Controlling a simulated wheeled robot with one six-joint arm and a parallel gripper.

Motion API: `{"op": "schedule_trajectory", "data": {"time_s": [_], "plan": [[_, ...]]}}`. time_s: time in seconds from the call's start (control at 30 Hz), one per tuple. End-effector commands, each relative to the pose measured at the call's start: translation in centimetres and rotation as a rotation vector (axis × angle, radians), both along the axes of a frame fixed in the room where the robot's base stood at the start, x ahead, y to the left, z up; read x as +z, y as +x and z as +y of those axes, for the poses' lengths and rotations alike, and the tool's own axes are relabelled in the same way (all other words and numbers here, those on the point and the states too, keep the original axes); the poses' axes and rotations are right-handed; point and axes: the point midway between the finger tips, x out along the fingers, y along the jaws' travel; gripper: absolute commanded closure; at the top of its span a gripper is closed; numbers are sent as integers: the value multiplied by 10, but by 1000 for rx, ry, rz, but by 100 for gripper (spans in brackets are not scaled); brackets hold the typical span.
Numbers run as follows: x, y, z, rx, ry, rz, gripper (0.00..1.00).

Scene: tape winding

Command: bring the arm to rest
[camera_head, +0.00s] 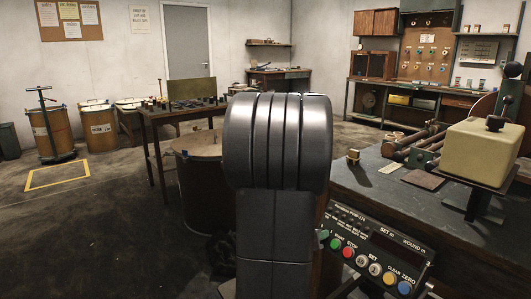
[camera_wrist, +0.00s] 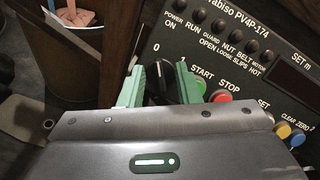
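I cannot tell whether the fingers touch the knob. The panel also shows in the head view (camera_head: 390,240), fixed at the front of the dark bench, with a green START button (camera_head: 337,243) and a red STOP button (camera_head: 348,252).
The dark bench (camera_head: 395,205) at right carries a winding machine with a cream block (camera_head: 483,150). A large drum (camera_head: 203,190) stands left of my arm, before a wooden table (camera_head: 160,118). Open floor (camera_head: 100,235) lies at left.

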Motion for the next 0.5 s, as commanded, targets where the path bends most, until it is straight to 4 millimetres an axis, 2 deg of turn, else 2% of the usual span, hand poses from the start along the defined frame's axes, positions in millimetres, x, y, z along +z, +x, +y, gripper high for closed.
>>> {"op": "schedule_trajectory", "data": {"time_s": [0.5], "plan": [[0,0,2,-282,302,-389,70]]}}
